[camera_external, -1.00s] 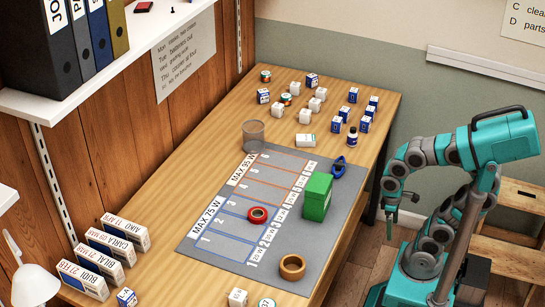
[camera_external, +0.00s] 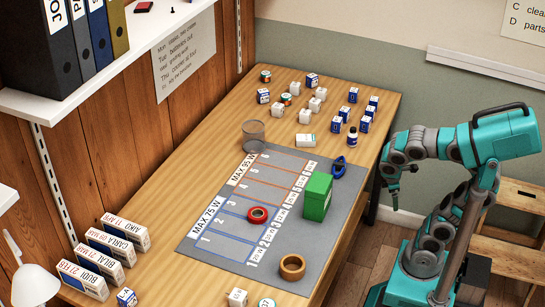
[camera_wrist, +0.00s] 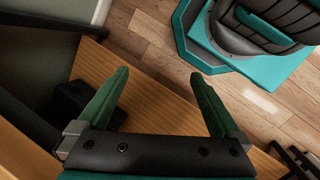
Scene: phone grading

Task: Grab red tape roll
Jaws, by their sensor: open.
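The red tape roll (camera_external: 257,215) lies flat on the grey mat (camera_external: 215,250), on the blue-lined part of its printed grid. A brown tape roll (camera_external: 292,267) lies near the mat's front corner. My gripper (camera_external: 394,202) hangs beyond the table's right edge, well away from the red roll. In the wrist view my gripper (camera_wrist: 160,95) is open, its two green fingers apart with nothing between them. The red roll does not show in the wrist view.
A green box (camera_external: 317,197) stands right of the red roll. A blue tape roll (camera_external: 339,167) and a clear cup (camera_external: 253,133) are farther back. Several small boxes fill the table's far end. White cartons (camera_external: 104,255) stand at the left.

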